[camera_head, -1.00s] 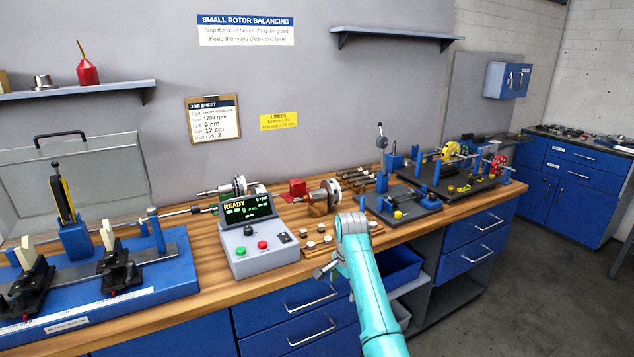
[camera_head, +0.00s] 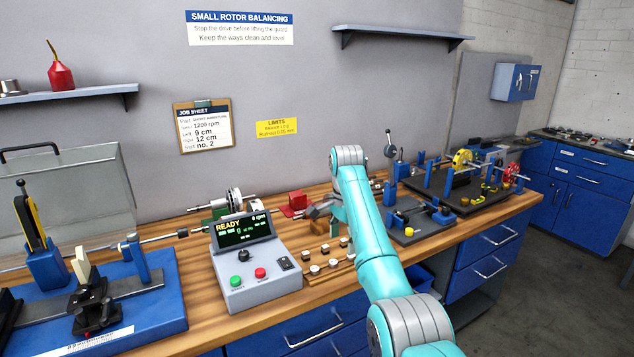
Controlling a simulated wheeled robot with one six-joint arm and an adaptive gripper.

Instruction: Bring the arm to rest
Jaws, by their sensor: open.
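My arm (camera_head: 362,215) is turquoise with grey joint caps. It rises from the bottom right, bends at a raised elbow, and its end drops behind the forearm over the bench. My gripper (camera_head: 314,212) shows small and dark grey to the left of the forearm, above the back part of the bench near the red block (camera_head: 293,205). It is open, and I see nothing held in it. The forearm partly hides it and the things behind.
The control box (camera_head: 255,267) reads READY, left of my arm. The blue balancing machine (camera_head: 150,300) stands at left. A small-weights tray (camera_head: 322,274) lies in front. Black fixture plates (camera_head: 425,222) stand to the right. A shelf (camera_head: 400,38) hangs above.

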